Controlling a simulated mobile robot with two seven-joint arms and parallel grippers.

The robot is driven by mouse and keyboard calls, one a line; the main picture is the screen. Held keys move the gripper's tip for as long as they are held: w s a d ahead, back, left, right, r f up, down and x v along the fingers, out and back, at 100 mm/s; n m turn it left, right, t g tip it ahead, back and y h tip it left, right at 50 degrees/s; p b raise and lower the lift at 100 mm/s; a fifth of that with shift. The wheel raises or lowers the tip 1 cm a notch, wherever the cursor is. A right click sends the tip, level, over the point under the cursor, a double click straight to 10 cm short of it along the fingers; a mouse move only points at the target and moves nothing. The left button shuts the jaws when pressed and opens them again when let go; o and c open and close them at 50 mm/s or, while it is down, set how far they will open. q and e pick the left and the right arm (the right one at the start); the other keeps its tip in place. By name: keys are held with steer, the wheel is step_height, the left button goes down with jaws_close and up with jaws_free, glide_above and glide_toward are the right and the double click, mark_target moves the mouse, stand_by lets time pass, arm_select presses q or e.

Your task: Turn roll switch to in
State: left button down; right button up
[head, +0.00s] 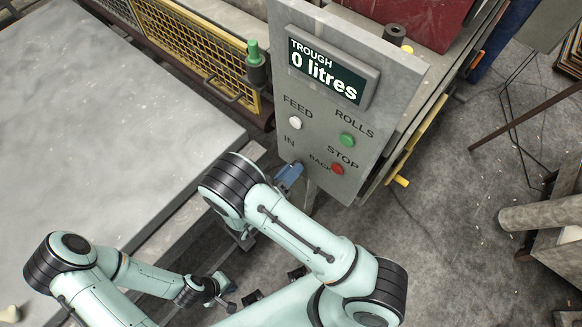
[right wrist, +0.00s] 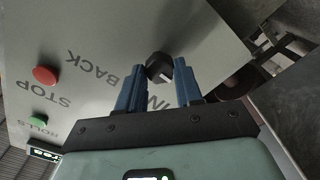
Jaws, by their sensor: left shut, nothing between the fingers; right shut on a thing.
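The roll switch is a black knob (right wrist: 158,66) with a white mark on a grey panel (head: 378,60). In the right wrist view, upside-down BACK lettering lies to its left and IN lettering, partly hidden by a finger, below it. The white mark is on the knob's lower right; its exact setting is hard to tell. My right gripper (right wrist: 159,70) has its blue fingers on either side of the knob and is shut on it. In the head view the right gripper (head: 296,168) covers the knob. My left gripper (head: 224,289) is shut and empty, low and away from the panel.
The panel has a white feed button (head: 295,123), a green rolls button (head: 347,140) and a red stop button (head: 337,169). Its display (head: 327,75) reads "TROUGH 0 litres". A large grey surface (head: 100,120) lies left, and a yellow mesh guard (head: 195,50) stands behind.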

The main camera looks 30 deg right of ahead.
arm_select(q)
steer(key=shift+w+r, duration=0.3)
steer(key=shift+r, duration=0.05)
arm_select(e)
steer(key=shift+n, duration=0.3)
steer(key=o, duration=1)
steer(key=shift+a, duration=0.1)
steer(key=shift+o, duration=0.2)
arm_select(q)
steer(key=s+f+b, duration=0.2)
steer(key=shift+f, duration=0.4)
arm_select(e)
steer(key=v, duration=1.3)
steer(key=shift+a, duration=0.2)
steer(key=shift+s, duration=0.1)
arm_select(q)
steer(key=shift+a, duration=0.1)
